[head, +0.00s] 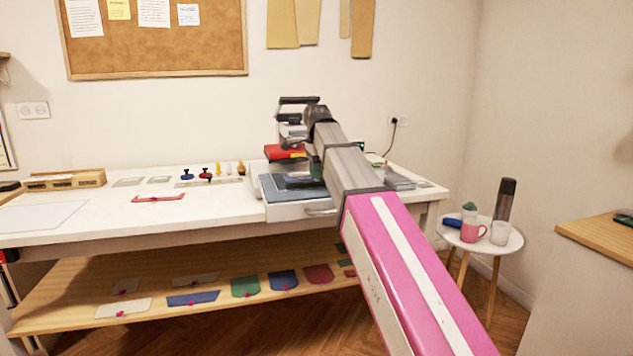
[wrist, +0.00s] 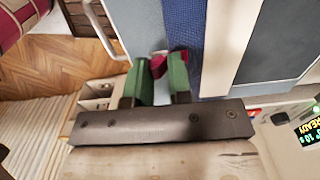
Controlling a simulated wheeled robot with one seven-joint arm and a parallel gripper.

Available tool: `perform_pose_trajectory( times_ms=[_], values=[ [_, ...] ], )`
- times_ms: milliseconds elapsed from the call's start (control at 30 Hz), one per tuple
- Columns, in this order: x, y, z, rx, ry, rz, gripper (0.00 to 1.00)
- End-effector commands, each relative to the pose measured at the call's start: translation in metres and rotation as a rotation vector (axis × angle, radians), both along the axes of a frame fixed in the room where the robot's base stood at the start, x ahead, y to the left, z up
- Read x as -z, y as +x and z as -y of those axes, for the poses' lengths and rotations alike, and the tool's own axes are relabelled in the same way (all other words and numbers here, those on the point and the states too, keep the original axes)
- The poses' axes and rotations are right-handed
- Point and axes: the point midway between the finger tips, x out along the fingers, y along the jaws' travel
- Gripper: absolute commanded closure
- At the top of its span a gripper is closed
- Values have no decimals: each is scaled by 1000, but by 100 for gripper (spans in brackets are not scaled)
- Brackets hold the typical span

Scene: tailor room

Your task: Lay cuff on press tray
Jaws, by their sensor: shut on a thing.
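My gripper (wrist: 158,80) has green fingers, shut on a small dark red piece (wrist: 158,65). The press tray (head: 320,210) is pulled out at the front of the press, with a white front, a handle and a blue pad. I cannot tell whether the held piece touches the pad.
The white table (head: 100,225) holds a red bar-shaped piece (head: 158,198), stamps and a wooden box (head: 65,180). A shelf (head: 190,315) below carries several coloured fabric pieces. A round side table (head: 510,238) with mugs stands at right. A lit display (wrist: 309,130) reads READY.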

Motion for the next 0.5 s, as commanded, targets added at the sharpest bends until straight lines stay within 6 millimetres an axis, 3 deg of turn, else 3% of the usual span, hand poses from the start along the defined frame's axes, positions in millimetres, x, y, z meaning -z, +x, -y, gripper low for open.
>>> perform_pose_trajectory(
  times_ms=[233, 500],
  values=[
    [32, -1, 0, 0, -1, -2, 100],
    [33, 0, 0, 0, 0, -1, 100]
  ],
)
